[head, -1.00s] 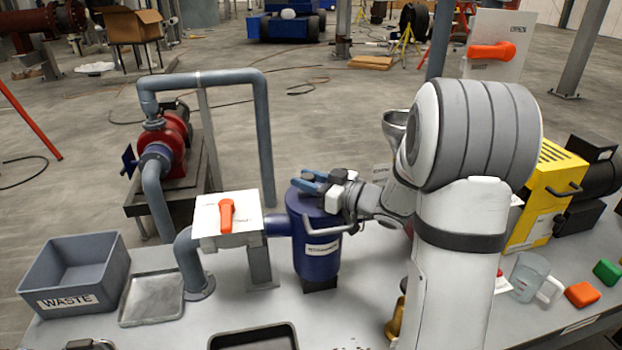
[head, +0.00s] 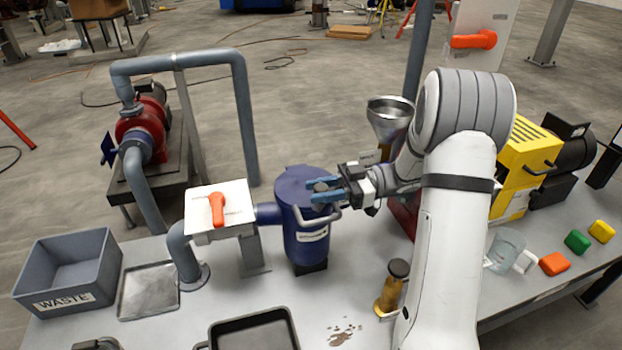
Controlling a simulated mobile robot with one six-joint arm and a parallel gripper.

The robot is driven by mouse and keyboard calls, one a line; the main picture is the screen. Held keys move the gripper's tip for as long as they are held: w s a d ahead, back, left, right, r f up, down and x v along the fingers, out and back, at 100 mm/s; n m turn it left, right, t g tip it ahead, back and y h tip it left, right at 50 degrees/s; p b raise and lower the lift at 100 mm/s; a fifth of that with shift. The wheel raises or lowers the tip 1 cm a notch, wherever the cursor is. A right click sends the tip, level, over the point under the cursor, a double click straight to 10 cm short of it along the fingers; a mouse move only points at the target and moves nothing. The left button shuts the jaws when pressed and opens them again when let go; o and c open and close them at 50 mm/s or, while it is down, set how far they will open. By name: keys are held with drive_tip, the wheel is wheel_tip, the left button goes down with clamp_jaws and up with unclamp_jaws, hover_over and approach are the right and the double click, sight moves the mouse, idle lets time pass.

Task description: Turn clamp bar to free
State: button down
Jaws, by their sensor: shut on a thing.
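The blue filter vessel (head: 302,250) stands upright on the bench with a blue lid (head: 290,180) on top. A pale bent handle (head: 304,222) runs along its front near the rim. My gripper (head: 322,190) reaches in from the right over the lid, its blue fingers pointing left. The fingers are shut on a small grey part at the lid's top right, which I take for the clamp bar (head: 320,186). Most of the bar is hidden by the fingers, so its angle cannot be told.
A panel with an orange lever (head: 217,208) stands left of the vessel, joined to grey pipes. A grey waste bin (head: 70,270), a flat tray (head: 150,290) and a black tray (head: 255,330) are on the bench. A brass-coloured cylinder (head: 392,288) stands near my arm. A metal funnel (head: 390,115) is behind.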

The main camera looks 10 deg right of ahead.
drive_tip(key=shift+s+d+n+g+h+p, duration=0.25)
drive_tip(key=shift+d+n+g, duration=0.25)
drive_tip(key=shift+g, duration=0.25)
drive_tip(key=shift+s+d+n+g+h+p, duration=0.15)
drive_tip(key=shift+s+d+n+g, duration=0.2)
drive_tip(key=shift+n+g, duration=0.35)
drive_tip(key=c, duration=1.1)
unclamp_jaws()
drive_tip(key=shift+d, duration=0.15)
drive_tip(key=p+v, duration=0.2)
drive_tip(key=v, duration=0.5)
drive_tip(key=shift+w+d+f+p, duration=0.1)
drive_tip(key=shift+w+d+p, duration=0.1)
drive_tip(key=shift+d+p, duration=0.1)
